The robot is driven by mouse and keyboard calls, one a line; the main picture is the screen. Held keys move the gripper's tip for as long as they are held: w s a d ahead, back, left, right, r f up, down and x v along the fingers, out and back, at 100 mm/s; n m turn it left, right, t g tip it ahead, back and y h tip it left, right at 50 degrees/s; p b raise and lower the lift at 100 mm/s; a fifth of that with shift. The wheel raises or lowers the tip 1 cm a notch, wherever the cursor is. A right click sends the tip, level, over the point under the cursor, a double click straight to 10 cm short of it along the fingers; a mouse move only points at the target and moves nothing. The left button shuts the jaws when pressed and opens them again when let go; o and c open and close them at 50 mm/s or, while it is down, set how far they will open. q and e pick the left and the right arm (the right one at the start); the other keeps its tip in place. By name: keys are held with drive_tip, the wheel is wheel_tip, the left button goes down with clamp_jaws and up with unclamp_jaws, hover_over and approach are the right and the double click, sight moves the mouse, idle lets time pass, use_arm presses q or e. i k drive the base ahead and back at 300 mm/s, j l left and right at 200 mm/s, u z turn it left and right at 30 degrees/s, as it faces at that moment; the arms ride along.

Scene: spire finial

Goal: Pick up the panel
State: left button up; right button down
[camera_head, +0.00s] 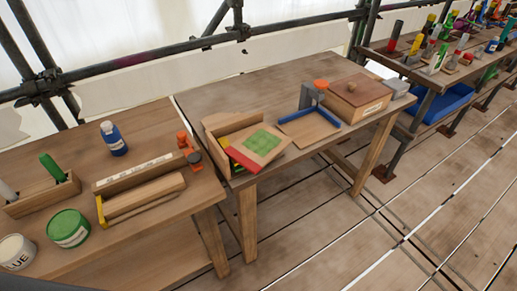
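A flat wooden panel (262,144) with a green square on its face and a red strip along one edge shows in the head view. It lies tilted in or against an open wooden box (228,127) at the near left part of the middle table. I cannot tell whether it touches the tabletop. Neither of my grippers is in view.
Beside it are a blue-edged tray (310,128) and a lidded brown box (356,97). The left table holds a blue bottle (115,139), a green tin (69,228), a white tin (17,252) and a long wooden box (140,190). Scaffold poles run behind.

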sight(256, 149)
drive_tip(key=l+u, duration=0.15)
drive_tip(key=u, duration=0.2)
drive_tip(key=i+l+u, duration=0.1)
drive_tip(key=u, duration=0.25)
drive_tip(key=i+l+u, duration=0.2)
drive_tip(key=l, duration=0.25)
drive_tip(key=k+l+u, duration=0.1)
drive_tip(key=l+u, duration=0.15)
drive_tip(key=l, duration=0.2)
drive_tip(key=l+u, duration=0.15)
drive_tip(key=l, duration=2.05)
